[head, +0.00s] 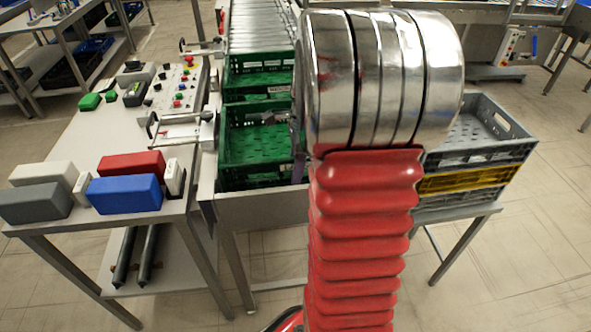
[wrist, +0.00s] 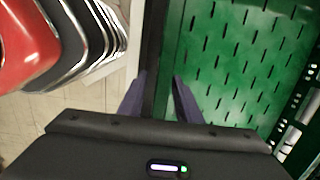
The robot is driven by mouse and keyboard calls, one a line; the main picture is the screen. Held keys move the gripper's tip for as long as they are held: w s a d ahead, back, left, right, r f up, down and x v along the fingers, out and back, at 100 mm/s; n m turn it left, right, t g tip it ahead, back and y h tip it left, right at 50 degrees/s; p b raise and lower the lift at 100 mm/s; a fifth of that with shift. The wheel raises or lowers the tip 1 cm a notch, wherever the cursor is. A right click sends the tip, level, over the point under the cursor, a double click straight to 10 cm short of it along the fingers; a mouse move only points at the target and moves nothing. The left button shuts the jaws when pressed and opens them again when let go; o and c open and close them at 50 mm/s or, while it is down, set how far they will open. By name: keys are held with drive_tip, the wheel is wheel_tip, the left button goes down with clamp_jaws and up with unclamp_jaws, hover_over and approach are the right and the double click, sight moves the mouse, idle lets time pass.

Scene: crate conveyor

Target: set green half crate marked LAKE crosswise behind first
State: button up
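A green crate (head: 258,143) sits at the near end of the conveyor, open at the top. A second green crate (head: 262,66) stands behind it, with a small white label on its near side that is too small to read. My gripper hangs at the right side of the near crate, mostly hidden behind my arm in the head view. In the wrist view its purple fingers (wrist: 160,92) stand apart on either side of a dark wall edge. The slotted green crate floor (wrist: 235,65) lies to their right. I cannot tell whether the fingers press on the wall.
Grey crates (head: 480,135) with a yellow one (head: 462,180) between them are stacked on a stand at right. A bench at left holds coloured blocks (head: 125,194) and a control panel (head: 178,88). Conveyor rollers (head: 258,28) run on behind the green crates.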

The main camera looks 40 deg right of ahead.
drive_tip(key=r, duration=0.8)
drive_tip(key=d+r, duration=0.1)
drive_tip(key=r, duration=0.3)
drive_tip(key=shift+s+d, duration=0.1)
drive_tip(key=shift+s, duration=0.3)
idle(0.3)
drive_tip(key=s+a+r+n+t+h, duration=0.2)
drive_tip(key=a+r+n, duration=0.1)
drive_tip(key=a+n, duration=1.15)
drive_tip(key=s+a+f+n+t, duration=0.1)
drive_tip(key=s+a+n, duration=0.2)
drive_tip(key=a+n, duration=0.2)
drive_tip(key=s+a+f+n+t, duration=0.1)
drive_tip(key=s+a+n, duration=0.3)
drive_tip(key=a, duration=0.5)
drive_tip(key=shift+s+f+n+t+y, duration=0.2)
drive_tip(key=shift+f+n+t+y, duration=0.2)
drive_tip(key=shift+n, duration=0.25)
